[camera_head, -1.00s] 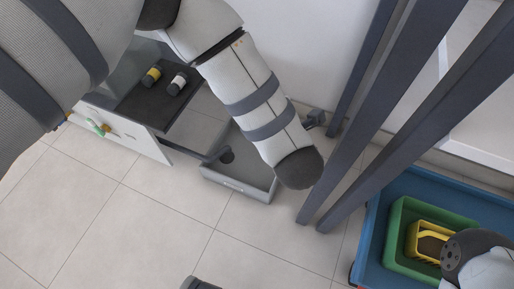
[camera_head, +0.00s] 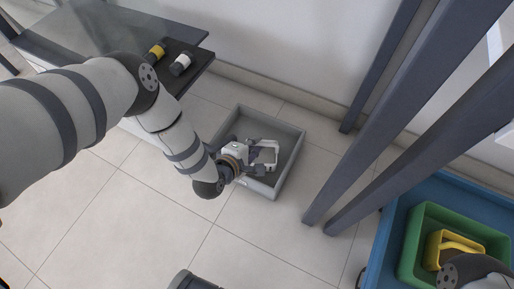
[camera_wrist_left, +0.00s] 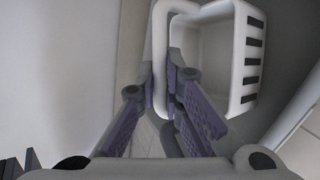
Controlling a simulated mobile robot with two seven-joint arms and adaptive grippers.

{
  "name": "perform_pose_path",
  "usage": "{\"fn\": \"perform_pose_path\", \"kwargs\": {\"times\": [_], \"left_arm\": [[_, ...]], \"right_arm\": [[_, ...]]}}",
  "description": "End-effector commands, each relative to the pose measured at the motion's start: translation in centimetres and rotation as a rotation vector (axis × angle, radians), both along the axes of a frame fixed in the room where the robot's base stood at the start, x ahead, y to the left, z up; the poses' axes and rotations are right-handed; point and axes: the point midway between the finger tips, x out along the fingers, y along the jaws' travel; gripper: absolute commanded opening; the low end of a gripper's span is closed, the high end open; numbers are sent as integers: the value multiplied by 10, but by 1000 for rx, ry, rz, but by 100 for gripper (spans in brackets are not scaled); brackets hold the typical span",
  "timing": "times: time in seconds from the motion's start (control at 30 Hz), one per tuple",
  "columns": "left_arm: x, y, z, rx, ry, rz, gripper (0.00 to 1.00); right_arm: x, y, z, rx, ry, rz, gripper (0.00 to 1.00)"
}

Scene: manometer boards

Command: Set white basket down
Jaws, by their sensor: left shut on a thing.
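The white basket (camera_head: 266,146) is at the large grey bin (camera_head: 291,155) on the floor, within its outline in the head view. Whether it touches the bin floor, I cannot tell. My left gripper (camera_head: 250,160) is shut on the basket at its near side. In the left wrist view, the purple-padded fingers (camera_wrist_left: 172,85) close on the white handle of the basket (camera_wrist_left: 250,58), whose side has dark slots. The gripper hides part of the basket in the head view. My right gripper is not in view; only part of my right arm shows at the lower right.
Dark grey posts (camera_head: 385,130) stand right of the bin. A blue tray (camera_head: 395,222) at the right holds a green crate (camera_head: 412,245) and a yellow basket (camera_head: 437,246). A shelf with a yellow-and-black cylinder (camera_head: 156,51) and a white-and-black one (camera_head: 181,64) is behind. Open floor lies in front.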

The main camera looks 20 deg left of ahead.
Motion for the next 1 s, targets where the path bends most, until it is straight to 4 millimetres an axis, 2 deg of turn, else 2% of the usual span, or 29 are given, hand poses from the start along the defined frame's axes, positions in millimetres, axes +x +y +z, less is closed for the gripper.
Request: {"fn": "perform_pose_path", "kwargs": {"times": [0.03, 0.1, 0.4, 0.43, 0.5, 0.77, 0.83, 1.0], "left_arm": [[-1, 0, -14, 0, 3, 0, 0], [0, 0, -21, 0, 1, 0, 0], [0, 0, -22, 0, 0, 1, 0], [0, 0, -21, 0, 1, 1, 15], [0, 0, -21, 0, 0, 1, 28], [0, 0, -20, 0, 0, 1, 28], [0, 0, -15, -1, -1, 1, 28], [-33, 3, 8, -2, 0, 2, 28]], "right_arm": [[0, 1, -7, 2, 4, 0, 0], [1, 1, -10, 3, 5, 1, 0], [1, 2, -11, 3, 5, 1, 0], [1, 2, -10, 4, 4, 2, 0], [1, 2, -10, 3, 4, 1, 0], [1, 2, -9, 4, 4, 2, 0], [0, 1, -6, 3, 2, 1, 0], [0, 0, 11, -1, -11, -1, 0]]}}
